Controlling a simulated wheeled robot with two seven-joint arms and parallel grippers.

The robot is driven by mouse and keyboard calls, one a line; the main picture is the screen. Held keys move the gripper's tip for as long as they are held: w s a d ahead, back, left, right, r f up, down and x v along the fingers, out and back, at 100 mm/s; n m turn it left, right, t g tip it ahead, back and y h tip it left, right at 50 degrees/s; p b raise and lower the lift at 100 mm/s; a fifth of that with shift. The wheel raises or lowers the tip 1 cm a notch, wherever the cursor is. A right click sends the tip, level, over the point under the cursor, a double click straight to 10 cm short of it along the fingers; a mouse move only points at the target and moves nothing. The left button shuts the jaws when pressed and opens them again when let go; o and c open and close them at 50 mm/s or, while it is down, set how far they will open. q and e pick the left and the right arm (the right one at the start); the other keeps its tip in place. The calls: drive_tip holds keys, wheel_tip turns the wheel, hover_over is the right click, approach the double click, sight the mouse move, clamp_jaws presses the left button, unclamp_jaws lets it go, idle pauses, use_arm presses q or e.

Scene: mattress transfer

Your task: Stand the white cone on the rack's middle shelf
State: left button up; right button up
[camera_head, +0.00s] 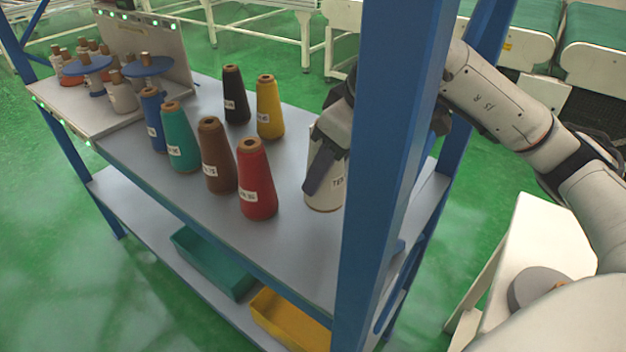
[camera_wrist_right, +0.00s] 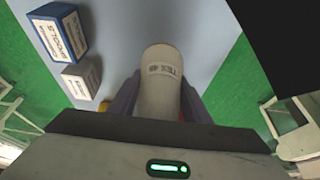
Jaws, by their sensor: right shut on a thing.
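The white cone (camera_head: 326,197) is upright at the right end of the rack's middle shelf (camera_head: 296,245), partly hidden by my gripper and the blue post. Its base is at or just above the shelf surface; I cannot tell whether it touches. My right gripper (camera_head: 325,172) is shut on the cone, coming from behind the post. In the right wrist view the cone (camera_wrist_right: 160,95), labelled TEX, sits between the fingers of the right gripper (camera_wrist_right: 158,103). My left gripper is not in view.
Red (camera_head: 257,180), brown (camera_head: 216,158), teal (camera_head: 180,138), blue (camera_head: 153,120), black (camera_head: 235,95) and yellow (camera_head: 269,107) cones stand to the left. The blue post (camera_head: 390,150) is close to my arm. Teal (camera_head: 213,262) and yellow (camera_head: 285,318) bins are below.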

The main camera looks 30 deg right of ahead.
sight(341, 168)
drive_tip(key=shift+w+f, duration=0.1)
drive_tip(key=shift+f, duration=2.35)
drive_tip(key=shift+f, duration=0.15)
drive_tip(key=o, duration=1.2)
drive_tip(key=shift+r, duration=0.4)
drive_tip(key=v, duration=1.1)
drive_tip(key=shift+s+r, duration=0.25)
drive_tip(key=shift+s, duration=0.05)
drive_tip(key=shift+o, duration=0.6)
